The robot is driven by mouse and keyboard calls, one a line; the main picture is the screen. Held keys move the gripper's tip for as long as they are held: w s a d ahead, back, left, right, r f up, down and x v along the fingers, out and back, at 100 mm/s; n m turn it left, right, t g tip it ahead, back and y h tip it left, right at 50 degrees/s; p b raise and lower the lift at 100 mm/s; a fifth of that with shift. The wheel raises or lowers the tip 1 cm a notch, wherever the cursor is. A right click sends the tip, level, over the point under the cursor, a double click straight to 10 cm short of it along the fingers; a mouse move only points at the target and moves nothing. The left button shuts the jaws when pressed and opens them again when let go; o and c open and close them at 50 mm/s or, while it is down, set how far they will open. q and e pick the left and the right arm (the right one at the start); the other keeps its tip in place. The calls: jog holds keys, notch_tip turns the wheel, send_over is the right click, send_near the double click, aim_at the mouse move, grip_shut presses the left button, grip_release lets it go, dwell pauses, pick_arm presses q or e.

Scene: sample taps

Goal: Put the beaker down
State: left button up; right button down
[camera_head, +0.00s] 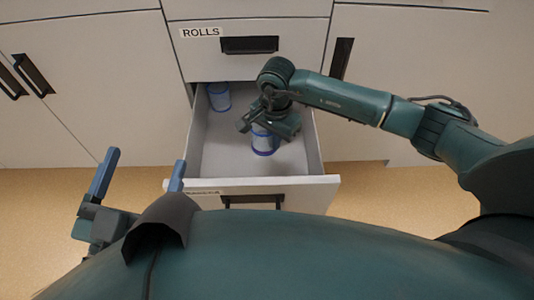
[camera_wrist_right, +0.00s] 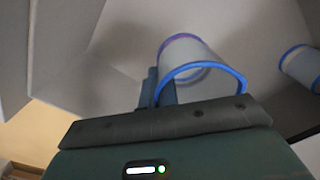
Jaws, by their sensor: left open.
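A clear beaker with blue bands (camera_head: 264,143) is upright, or nearly so, inside the open drawer (camera_head: 305,185). My right gripper (camera_head: 267,122) is above it and covers its top. In the right wrist view, the two fingers (camera_wrist_right: 160,86) are close together at the left wall of the beaker (camera_wrist_right: 203,78), seemingly pinching it. I cannot tell whether its base touches the drawer floor. My left gripper (camera_head: 146,160) is open and empty, in front of the drawer to the left, its fingers wide apart.
A second blue-banded beaker (camera_head: 219,97) stands at the drawer's back left; it also shows in the right wrist view (camera_wrist_right: 302,66). A closed drawer labelled ROLLS (camera_head: 300,42) is above. The drawer's left front floor is bare. Cabinet doors flank the drawer.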

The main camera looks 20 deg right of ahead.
notch_tip(320, 180, down, 4)
jog(key=shift+r+b, duration=0.15)
jog(key=shift+b, duration=0.4)
jog(key=shift+f, duration=0.35)
notch_tip(320, 180, down, 3)
jog(key=shift+f+b, duration=0.1)
jog(key=shift+b, duration=0.75)
pick_arm(q)
jog(key=r+m+h, duration=0.1)
jog(key=w+r+m+t+h, duration=0.1)
jog(key=r, duration=0.1)
jog(key=shift+w+a+r+m+h, duration=0.1)
jog(key=shift+a+r+m+h, duration=0.05)
jog(key=shift+r+m+h, duration=0.15)
jog(key=shift+t, duration=0.3)
pick_arm(e)
jog(key=shift+f, duration=0.1)
jog(key=shift+f, duration=0.15)
jog(key=c, duration=2)
grip_release()
jog(key=o, duration=0.3)
pick_arm(q)
jog(key=shift+r, duration=0.15)
